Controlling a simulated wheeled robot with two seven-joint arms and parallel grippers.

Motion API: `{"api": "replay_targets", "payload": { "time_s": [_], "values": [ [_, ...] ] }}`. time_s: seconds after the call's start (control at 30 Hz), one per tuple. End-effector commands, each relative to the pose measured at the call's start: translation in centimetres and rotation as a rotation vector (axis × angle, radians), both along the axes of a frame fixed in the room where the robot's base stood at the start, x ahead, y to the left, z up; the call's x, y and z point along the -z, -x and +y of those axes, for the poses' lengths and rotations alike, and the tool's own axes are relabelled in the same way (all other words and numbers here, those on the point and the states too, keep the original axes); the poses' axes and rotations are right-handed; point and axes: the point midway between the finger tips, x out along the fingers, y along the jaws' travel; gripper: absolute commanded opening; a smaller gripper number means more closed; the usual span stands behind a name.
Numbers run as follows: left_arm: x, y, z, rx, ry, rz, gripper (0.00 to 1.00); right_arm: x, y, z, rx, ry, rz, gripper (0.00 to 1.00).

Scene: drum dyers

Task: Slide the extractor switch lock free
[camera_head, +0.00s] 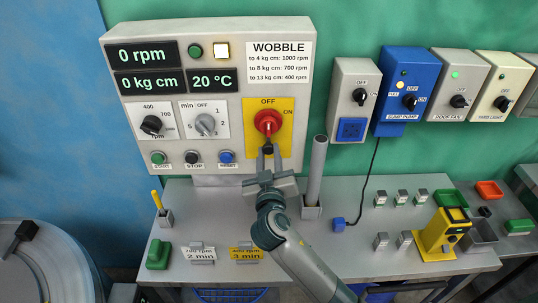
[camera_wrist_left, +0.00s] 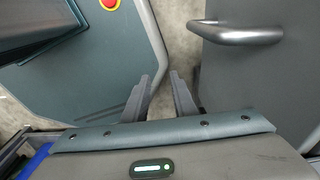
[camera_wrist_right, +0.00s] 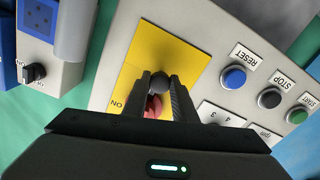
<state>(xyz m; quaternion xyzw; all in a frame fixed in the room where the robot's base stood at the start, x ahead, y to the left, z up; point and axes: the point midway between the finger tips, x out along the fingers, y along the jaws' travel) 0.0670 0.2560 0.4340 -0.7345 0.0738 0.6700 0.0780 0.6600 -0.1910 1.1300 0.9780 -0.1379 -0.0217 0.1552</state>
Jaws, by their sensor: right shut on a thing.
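The red extractor switch (camera_head: 267,122) sits on a yellow plate with OFF above it and ON to its right, on the grey control panel. A small dark lock knob (camera_head: 268,148) shows just below it. My right gripper (camera_head: 267,158) reaches up to this knob from below. In the right wrist view the round dark knob (camera_wrist_right: 160,82) is between the fingertips, and the gripper is shut on it. Part of the red switch (camera_wrist_right: 152,106) shows behind; the fingers hide the rest. My left gripper (camera_wrist_left: 162,85) is open and empty over the floor.
An upright grey tube (camera_head: 316,170) stands close to the right of my right gripper. A yellow device (camera_head: 440,235) and small blocks are on the bench at right. Other switch boxes, such as the blue sump pump box (camera_head: 403,75), hang at right.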

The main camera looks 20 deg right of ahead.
Motion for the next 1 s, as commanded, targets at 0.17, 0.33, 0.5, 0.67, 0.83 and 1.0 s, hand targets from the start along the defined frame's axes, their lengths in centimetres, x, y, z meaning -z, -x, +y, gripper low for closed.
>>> {"api": "replay_targets", "payload": {
  "time_s": [0.17,0.33,0.5,0.67,0.83,1.0],
  "values": [
    [1.52,-0.08,0.0,0.0,0.0,-0.001,0.25,1.33,0.05,-0.02,0.001,-0.001,0.002,0.0],
    [1.39,-0.1,0.0,0.0,0.0,-0.001,0.25,1.3,0.05,-0.01,0.001,-0.001,0.004,0.0],
    [1.4,-0.09,0.0,0.0,0.0,-0.001,0.25,1.42,0.06,0.0,0.001,-0.001,0.006,0.32],
    [1.39,-0.09,0.01,0.0,0.0,-0.001,0.25,1.32,0.05,-0.02,0.0,0.0,0.004,0.44],
    [1.39,-0.09,0.01,0.0,0.0,-0.001,0.25,1.21,0.04,-0.02,0.001,-0.001,0.002,0.44],
    [1.63,-0.08,0.02,0.0,0.0,-0.001,0.25,1.28,0.43,0.14,-0.001,-0.001,0.001,0.44]
  ]
}}
